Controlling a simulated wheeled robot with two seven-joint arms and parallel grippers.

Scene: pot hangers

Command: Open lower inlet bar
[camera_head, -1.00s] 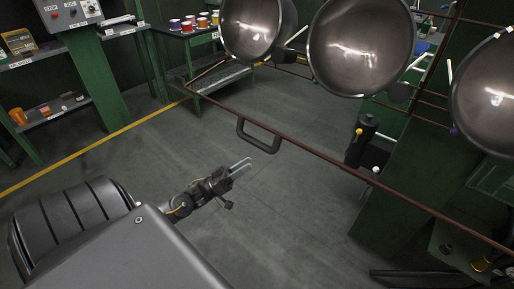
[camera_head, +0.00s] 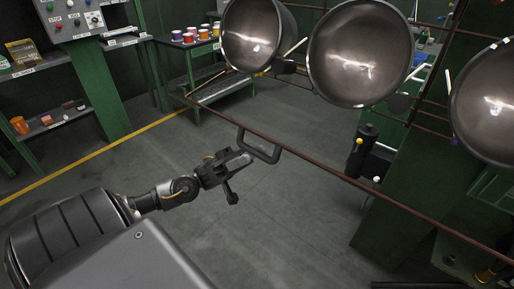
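The lower inlet bar (camera_head: 330,175) is a thin reddish-brown rail. It runs diagonally from the upper left to the lower right, below the hanging pots. A dark grey U-shaped handle (camera_head: 262,157) is fixed to it and hangs toward me. My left gripper (camera_head: 243,160) is at the left side of this handle, its fingertips very close to it. Contact cannot be made out. Its fingers overlap in this view, so the gap between them is hidden. My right gripper is not in view.
Large metal pots (camera_head: 362,55) hang above the bar. A dark cylinder with a yellow knob (camera_head: 358,150) stands beyond the bar, by a green post. Shelves, a control panel (camera_head: 68,12) and a table with colourful cups stand at the back left. The floor around the gripper is clear.

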